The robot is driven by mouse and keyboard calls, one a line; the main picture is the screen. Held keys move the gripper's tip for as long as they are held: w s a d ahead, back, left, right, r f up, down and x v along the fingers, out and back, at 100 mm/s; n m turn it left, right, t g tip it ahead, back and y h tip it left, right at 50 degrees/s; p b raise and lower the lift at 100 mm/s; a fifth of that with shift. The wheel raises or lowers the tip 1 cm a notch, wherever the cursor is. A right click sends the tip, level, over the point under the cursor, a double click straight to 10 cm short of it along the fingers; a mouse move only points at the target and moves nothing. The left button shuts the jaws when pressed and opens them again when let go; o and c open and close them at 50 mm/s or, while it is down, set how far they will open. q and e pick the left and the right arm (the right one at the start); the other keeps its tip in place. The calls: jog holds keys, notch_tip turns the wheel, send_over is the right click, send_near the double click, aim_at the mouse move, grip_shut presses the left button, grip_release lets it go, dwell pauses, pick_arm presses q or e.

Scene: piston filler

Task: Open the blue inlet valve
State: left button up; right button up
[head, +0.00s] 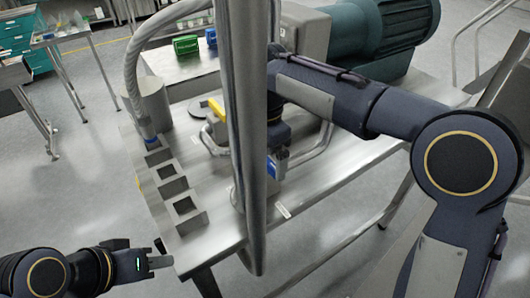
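A blue handle (272,166), which looks like the inlet valve's, sits low on the metal fittings just right of the thick vertical pipe. The pipe hides part of it. My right gripper (277,140) comes down from above and is close over the blue handle. Its fingers are mostly hidden by the pipe and by the arm, so I cannot tell whether they touch the handle. My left gripper (157,256) is at the lower left, beside the table's near left corner and away from the valve. Its fingers look apart, with nothing between them.
The thick vertical pipe (246,130) stands in front of the valve. The steel table (330,170) carries square sockets (176,187), a yellow handle (208,106) and a green motor (375,35). Green and blue bins (186,45) stand behind.

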jog(key=c, duration=0.5)
jog(key=shift+m, duration=0.3)
jog(key=shift+r+m+p, duration=0.15)
jog(key=shift+m+p, duration=0.7)
jog(key=shift+m, duration=0.35)
jog(key=m+p, duration=0.1)
jog(key=m, duration=0.3)
jog(key=shift+m, duration=0.3)
jog(key=m, duration=0.4)
jog(key=shift+p, duration=0.4)
jog(key=m, duration=0.6)
jog(key=shift+m, duration=0.3)
